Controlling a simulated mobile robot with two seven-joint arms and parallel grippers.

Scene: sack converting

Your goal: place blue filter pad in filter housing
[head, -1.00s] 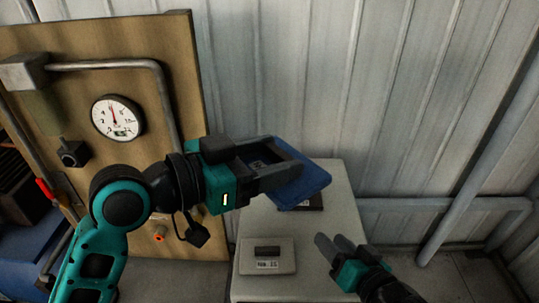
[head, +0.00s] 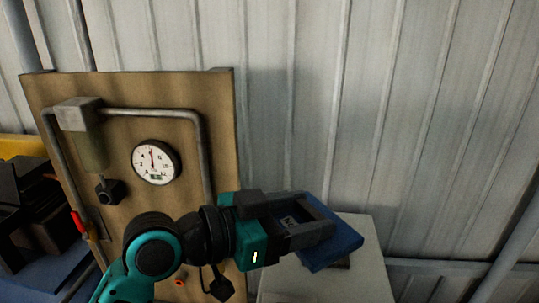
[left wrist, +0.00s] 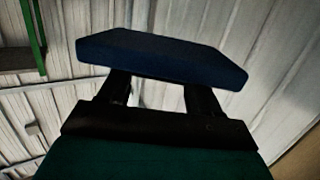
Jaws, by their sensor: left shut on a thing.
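The blue filter pad (head: 338,248) is a flat dark blue block held in my left gripper (head: 328,222), above the pale cabinet top. My left gripper's dark fingers are shut on it. In the left wrist view the pad (left wrist: 160,58) spans across the fingertips, its broad edge facing the camera. I cannot make out the filter housing for certain; a clear bowl-like part (head: 92,150) hangs under a grey block on the wooden panel. My right gripper is not in view.
The wooden panel (head: 200,90) carries a round gauge (head: 156,162), grey pipes and a red-handled valve (head: 78,222). A pale cabinet (head: 365,285) stands below the pad. A corrugated wall (head: 420,130) closes the back. Dark items lie at far left.

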